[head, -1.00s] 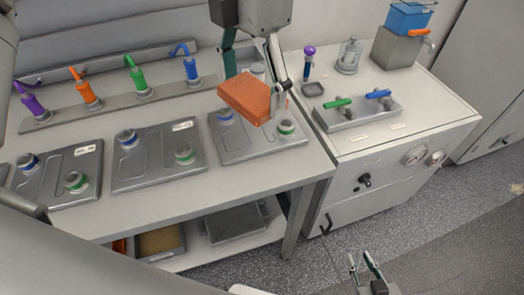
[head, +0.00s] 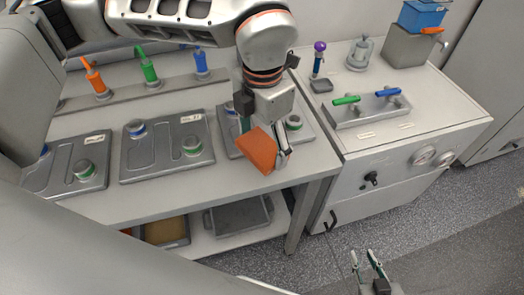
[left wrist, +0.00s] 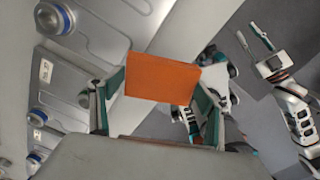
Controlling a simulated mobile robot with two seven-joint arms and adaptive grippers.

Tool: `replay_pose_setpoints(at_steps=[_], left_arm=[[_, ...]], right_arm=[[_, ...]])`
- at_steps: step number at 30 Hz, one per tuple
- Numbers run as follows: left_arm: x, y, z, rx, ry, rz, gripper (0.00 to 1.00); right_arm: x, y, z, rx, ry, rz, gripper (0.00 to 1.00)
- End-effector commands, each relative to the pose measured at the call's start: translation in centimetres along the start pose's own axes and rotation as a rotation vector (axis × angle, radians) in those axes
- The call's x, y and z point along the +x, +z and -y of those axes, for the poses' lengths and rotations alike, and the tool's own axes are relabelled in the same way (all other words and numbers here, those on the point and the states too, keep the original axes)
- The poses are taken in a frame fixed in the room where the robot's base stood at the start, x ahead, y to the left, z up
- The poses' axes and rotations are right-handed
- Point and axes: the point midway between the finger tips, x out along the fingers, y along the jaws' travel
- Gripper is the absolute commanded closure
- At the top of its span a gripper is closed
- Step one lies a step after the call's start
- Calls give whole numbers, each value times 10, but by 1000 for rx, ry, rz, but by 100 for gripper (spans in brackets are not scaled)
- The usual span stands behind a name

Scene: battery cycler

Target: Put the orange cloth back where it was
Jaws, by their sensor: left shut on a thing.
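The orange cloth (head: 260,150) is a folded flat block. My left gripper (head: 268,150) is shut on it and holds it above the front right edge of the bench, in front of the rightmost grey plate. In the left wrist view the cloth (left wrist: 162,78) sits between the two fingers. My right gripper (head: 367,262) is low at the bottom right, over the floor, with its fingers apart and empty. It also shows in the left wrist view (left wrist: 254,40).
The bench (head: 215,180) carries several grey plates with round knobs. On its lower shelf are a grey tray (head: 238,218) and a tray with tan contents (head: 166,231). A white cabinet (head: 400,150) with colored handles stands to the right. Floor in front is clear.

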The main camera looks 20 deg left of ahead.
Motion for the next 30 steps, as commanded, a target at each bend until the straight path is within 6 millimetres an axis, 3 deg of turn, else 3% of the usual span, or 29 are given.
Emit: replay_pose_setpoints(at_steps=[8, 26, 27, 28, 30], left_arm=[[36, -1, 1, 1, -1, -4, 44], [47, -1, 0, 1, 0, -2, 44], [46, -1, 0, 1, 0, -2, 19], [46, -1, 0, 1, 0, -2, 11], [45, -1, 0, 1, 0, -1, 8]], right_arm=[[0, 0, 0, 0, 0, 2, 75], [4, 12, 2, 1, -2, 12, 75], [4, 12, 2, 1, -2, 12, 75], [4, 12, 2, 0, -2, 12, 75], [3, 11, 1, 0, -2, 11, 75]])
